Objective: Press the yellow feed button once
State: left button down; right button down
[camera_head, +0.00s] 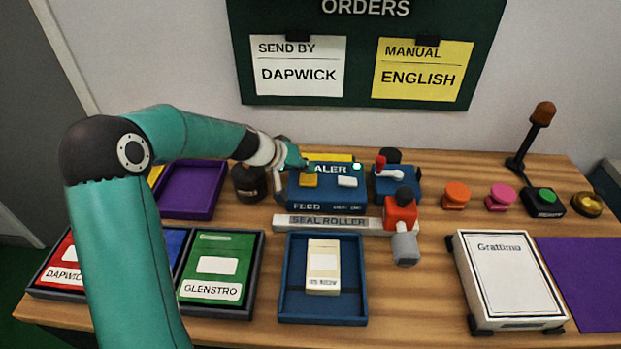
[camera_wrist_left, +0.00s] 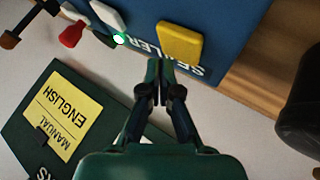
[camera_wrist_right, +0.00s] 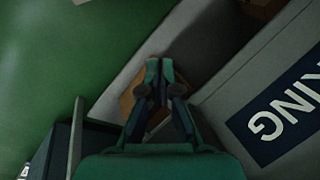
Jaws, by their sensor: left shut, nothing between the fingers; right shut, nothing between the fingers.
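The yellow feed button (camera_head: 309,180) sits on top of the blue sealer box (camera_head: 326,194), left of a white button (camera_head: 347,182). In the left wrist view the yellow button (camera_wrist_left: 179,42) is just beyond my left fingertips. My left gripper (camera_head: 303,166) is shut and empty, over the back left of the sealer box. In the left wrist view its fingertips (camera_wrist_left: 160,66) are close to the yellow button; I cannot tell whether they touch it. My right gripper (camera_wrist_right: 159,66) is shut and empty, away from the sealer, and does not show in the head view.
A dark round pot (camera_head: 249,182) stands left of the sealer. A red-handled device (camera_head: 382,183) stands right of it, and the seal roller (camera_head: 328,223) lies in front. A blue tray (camera_head: 323,320) holds a cream packet (camera_head: 323,266). Orange (camera_head: 456,194) and pink (camera_head: 500,197) buttons sit further right.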

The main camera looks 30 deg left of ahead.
aim_at(306, 179)
pick_arm(q)
jog(key=shift+f, duration=0.1)
dwell(0.8)
jog(key=shift+s+f+b, duration=0.1)
jog(key=shift+f+b, duration=0.2)
jog(key=shift+b, duration=0.4)
jog(key=shift+f+b, duration=0.5)
jog(key=shift+b, duration=0.15)
dwell(0.5)
jog(key=shift+r, duration=0.1)
jog(key=shift+r+p, duration=0.7)
jog(key=shift+r, duration=0.15)
notch_tip(306, 179, up, 5)
jog(key=p, duration=0.4)
